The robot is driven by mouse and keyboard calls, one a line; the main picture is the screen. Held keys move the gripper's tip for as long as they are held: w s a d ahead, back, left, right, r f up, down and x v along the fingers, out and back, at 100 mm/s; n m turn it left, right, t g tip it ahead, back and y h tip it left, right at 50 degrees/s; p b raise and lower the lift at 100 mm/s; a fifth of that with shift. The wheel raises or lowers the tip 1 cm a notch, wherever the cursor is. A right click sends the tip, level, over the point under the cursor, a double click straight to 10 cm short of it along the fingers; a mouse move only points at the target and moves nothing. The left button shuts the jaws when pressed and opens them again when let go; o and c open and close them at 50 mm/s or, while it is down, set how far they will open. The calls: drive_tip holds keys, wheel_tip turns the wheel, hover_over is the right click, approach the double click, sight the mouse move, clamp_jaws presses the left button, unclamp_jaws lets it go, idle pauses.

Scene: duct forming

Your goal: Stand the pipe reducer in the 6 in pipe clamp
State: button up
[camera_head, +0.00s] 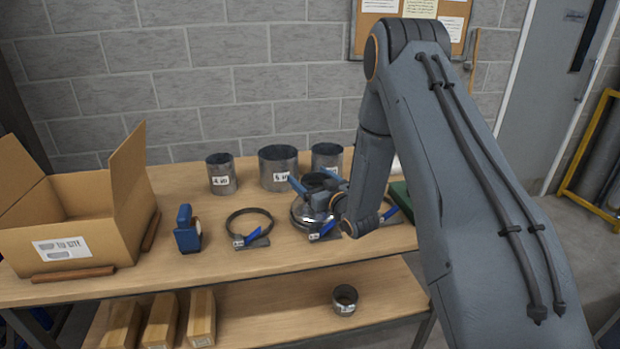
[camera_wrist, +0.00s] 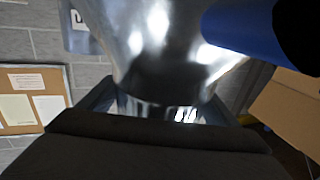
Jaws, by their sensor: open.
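The pipe reducer (camera_wrist: 150,45) is a shiny metal cone that fills the upper middle of the wrist view, close to my gripper. In the head view the reducer (camera_head: 301,212) shows partly behind my gripper (camera_head: 314,184), standing about upright at the middle clamp (camera_head: 322,232). That clamp is a dark ring with a blue handle. My gripper is open around or just beside the reducer's upper part, with blue fingers. Whether the fingers touch it cannot be told. The reducer's base is partly hidden, so how it sits in the ring is unclear.
Another ring clamp (camera_head: 250,228) lies to the left, and a third (camera_head: 390,212) is partly behind my arm. Three labelled pipes stand behind, including the 6 in pipe (camera_head: 278,168). A blue tool (camera_head: 187,230) and an open cardboard box (camera_head: 80,222) are farther left.

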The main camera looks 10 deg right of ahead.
drive_tip(key=shift+s, duration=0.1)
drive_tip(key=b+v, duration=0.2)
drive_tip(key=v, duration=0.5)
drive_tip(key=shift+s+d, duration=0.1)
drive_tip(key=shift+s, duration=0.2)
